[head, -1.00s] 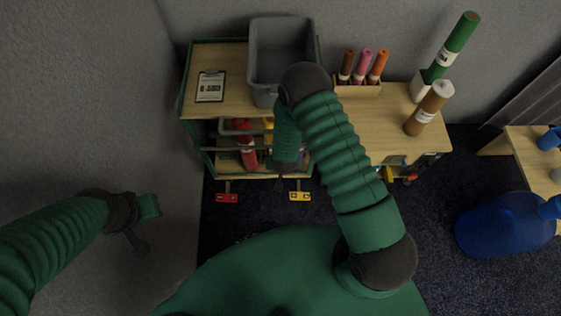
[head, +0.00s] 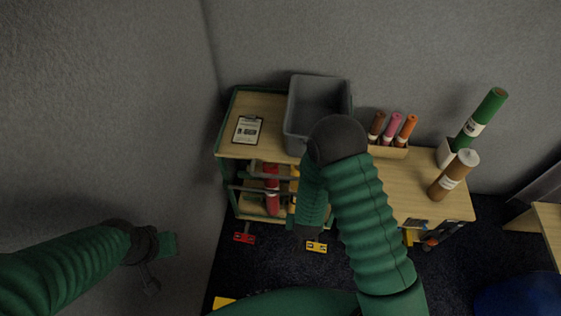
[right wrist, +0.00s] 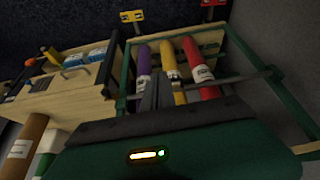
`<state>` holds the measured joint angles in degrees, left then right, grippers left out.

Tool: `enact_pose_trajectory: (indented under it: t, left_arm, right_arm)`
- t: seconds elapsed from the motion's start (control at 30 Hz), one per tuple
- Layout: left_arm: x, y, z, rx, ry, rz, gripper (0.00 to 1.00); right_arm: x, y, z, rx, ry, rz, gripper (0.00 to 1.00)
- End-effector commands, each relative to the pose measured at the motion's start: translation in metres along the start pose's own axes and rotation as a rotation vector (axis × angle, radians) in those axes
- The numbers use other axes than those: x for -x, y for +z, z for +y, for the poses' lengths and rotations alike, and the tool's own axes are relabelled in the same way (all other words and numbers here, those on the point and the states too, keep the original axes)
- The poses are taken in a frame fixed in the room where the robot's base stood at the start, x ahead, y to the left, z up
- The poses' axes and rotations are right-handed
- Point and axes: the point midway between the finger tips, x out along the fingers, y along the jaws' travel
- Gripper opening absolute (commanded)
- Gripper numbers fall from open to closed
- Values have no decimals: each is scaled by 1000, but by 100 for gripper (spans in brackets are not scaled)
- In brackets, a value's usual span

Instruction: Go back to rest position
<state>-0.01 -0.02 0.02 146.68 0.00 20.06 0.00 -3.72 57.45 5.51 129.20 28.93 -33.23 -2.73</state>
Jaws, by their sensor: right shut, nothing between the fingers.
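My right arm reaches over the front of a wooden cart in the head view and bends down there, so its gripper is mostly hidden. In the right wrist view my right gripper (right wrist: 155,92) is shut and empty. Its fingers are in front of a purple roll (right wrist: 143,75), a yellow roll (right wrist: 172,72) and a red roll (right wrist: 199,68); I cannot tell if they touch. My left gripper (head: 160,262) is at the lower left of the head view, beside the grey wall and away from the furniture. It is dark, and its opening is unclear.
The cart (head: 262,104) carries a grey bin (head: 320,98) and a clipboard (head: 247,130). Dark floor lies in front.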

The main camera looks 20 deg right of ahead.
Motion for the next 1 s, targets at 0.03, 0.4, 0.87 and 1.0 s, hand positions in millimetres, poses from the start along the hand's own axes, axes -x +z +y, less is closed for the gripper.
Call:
enact_pose_trajectory:
  t: [0.03, 0.4, 0.87, 1.0]
  left_arm:
    - [0, 0, 0, 0, 0, 0, 0]
    - [-1, 0, 0, 0, 0, 0, 0]
    - [57, -14, 0, 1, 0, 1, 0]
    - [98, -23, 0, 1, 0, 1, 0]
  right_arm:
    - [2, -2, -1, 1, -4, 0, 0]
    - [142, -48, -6, 175, -152, -113, 0]
    - [292, -54, 41, 323, -115, -210, 0]
    - [329, -72, 40, 323, -116, -209, 0]
